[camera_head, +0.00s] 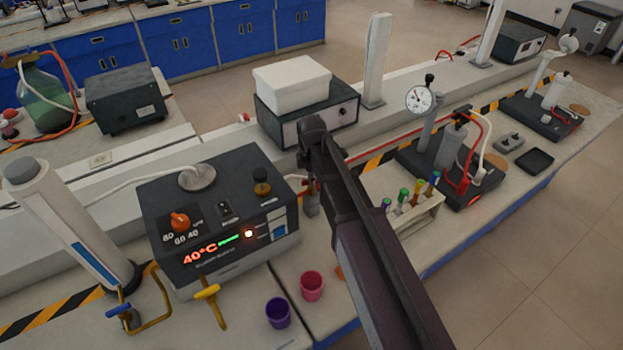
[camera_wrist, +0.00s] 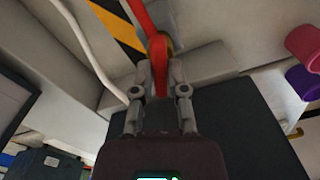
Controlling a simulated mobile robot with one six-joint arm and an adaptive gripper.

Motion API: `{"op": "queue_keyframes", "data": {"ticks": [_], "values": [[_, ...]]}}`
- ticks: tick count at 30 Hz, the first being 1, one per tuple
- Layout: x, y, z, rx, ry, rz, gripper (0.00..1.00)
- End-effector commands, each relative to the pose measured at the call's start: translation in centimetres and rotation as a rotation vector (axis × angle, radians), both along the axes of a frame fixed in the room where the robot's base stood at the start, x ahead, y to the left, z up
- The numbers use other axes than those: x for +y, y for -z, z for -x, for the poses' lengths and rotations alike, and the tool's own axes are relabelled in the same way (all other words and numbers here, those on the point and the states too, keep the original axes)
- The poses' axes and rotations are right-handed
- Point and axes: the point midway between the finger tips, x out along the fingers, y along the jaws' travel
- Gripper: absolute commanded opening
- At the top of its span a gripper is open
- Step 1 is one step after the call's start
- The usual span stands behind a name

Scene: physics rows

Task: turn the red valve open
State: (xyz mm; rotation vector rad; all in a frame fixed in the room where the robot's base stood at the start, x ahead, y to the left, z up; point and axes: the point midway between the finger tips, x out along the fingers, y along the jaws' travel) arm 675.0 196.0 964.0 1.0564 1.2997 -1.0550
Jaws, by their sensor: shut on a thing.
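The red valve handle (camera_wrist: 158,50) is a long red bar with a brass-coloured round part behind it in the wrist view. My gripper (camera_wrist: 160,80) is shut on the red handle, with one finger on each side of it. In the head view my gripper (camera_head: 311,205) is small and partly hidden by my dark arm. Only a little red of the valve shows there, beside the arm, and its pipe is mostly hidden.
A dark heater box (camera_head: 220,215) with a 40°C display stands close left. A yellow-handled valve (camera_head: 208,291) and a blue-handled valve (camera_head: 119,310) are at the front left. Purple (camera_head: 278,312) and pink (camera_head: 312,286) cups stand nearby. A tube rack (camera_head: 412,216) is right of my arm.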

Motion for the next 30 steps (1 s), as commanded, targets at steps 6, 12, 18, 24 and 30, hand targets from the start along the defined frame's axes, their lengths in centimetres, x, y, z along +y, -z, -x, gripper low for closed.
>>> {"op": "queue_keyframes", "data": {"ticks": [6, 12, 18, 24, 30], "values": [[-0.02, 0.03, 0.11, 0.002, -0.189, 0.001, 0.00], [-0.03, 0.03, 0.13, 0.003, -0.315, 0.001, 0.00], [-0.02, 0.04, 0.13, 0.003, -0.384, 0.001, 0.00], [-0.02, 0.04, 0.14, 0.003, -0.404, 0.001, 0.00], [-0.01, 0.04, 0.15, 0.003, -0.404, 0.001, 0.00]]}}
